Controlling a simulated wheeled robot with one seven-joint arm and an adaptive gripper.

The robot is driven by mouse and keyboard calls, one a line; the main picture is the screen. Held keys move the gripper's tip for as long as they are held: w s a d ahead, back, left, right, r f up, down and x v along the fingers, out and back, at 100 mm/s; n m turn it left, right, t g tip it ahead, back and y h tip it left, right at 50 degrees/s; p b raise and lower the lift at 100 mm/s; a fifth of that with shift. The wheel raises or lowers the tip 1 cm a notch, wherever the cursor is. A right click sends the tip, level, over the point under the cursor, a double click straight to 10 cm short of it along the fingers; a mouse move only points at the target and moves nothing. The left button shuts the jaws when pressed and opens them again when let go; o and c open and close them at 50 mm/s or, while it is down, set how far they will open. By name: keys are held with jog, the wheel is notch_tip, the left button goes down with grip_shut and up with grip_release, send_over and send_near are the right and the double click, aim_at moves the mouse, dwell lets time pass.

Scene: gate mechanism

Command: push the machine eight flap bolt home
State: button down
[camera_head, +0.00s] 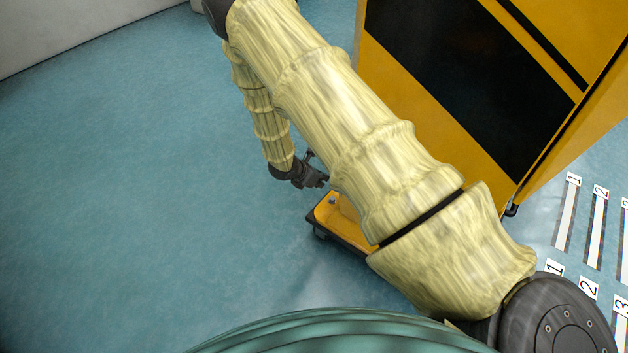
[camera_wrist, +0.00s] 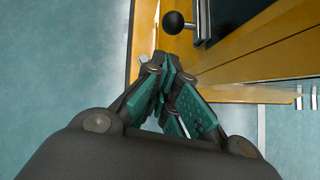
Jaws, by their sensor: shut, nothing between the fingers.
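A black round knob (camera_wrist: 174,21) on a short stem shows at the top of the wrist view, beside a grey metal strip (camera_wrist: 203,18) on a yellow machine (camera_wrist: 240,58). I cannot tell for sure whether this knob belongs to the flap bolt, and no number eight is readable. My gripper (camera_wrist: 166,68) is shut and empty, its teal-padded fingers together just below the knob in the picture and apart from it. In the head view my gripper (camera_head: 319,181) hangs left of the yellow machine (camera_head: 385,60); my arm hides the machine's near side there.
The machine's low yellow base (camera_head: 325,218) juts out under my gripper. White floor strips with number tags (camera_head: 573,180) lie to the right of the machine. The blue floor (camera_head: 130,180) to the left is clear up to a pale wall (camera_head: 70,30).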

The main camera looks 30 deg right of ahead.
jog(key=d, duration=0.2)
jog(key=shift+w+d+f, duration=0.2)
jog(key=shift+w+d, duration=0.1)
jog(key=shift+d, duration=0.1)
jog(key=d, duration=0.1)
jog(key=w+d, duration=0.1)
jog(key=d, duration=0.2)
jog(key=shift+w, duration=0.3)
jog(key=shift+a, duration=0.1)
jog(key=a+f+p+v, duration=0.1)
jog(key=a+p+v, duration=0.1)
jog(key=v, duration=1.1)
jog(key=shift+s+f+p, duration=0.2)
jog(key=shift+f+p, duration=0.1)
jog(key=shift+p, duration=0.1)
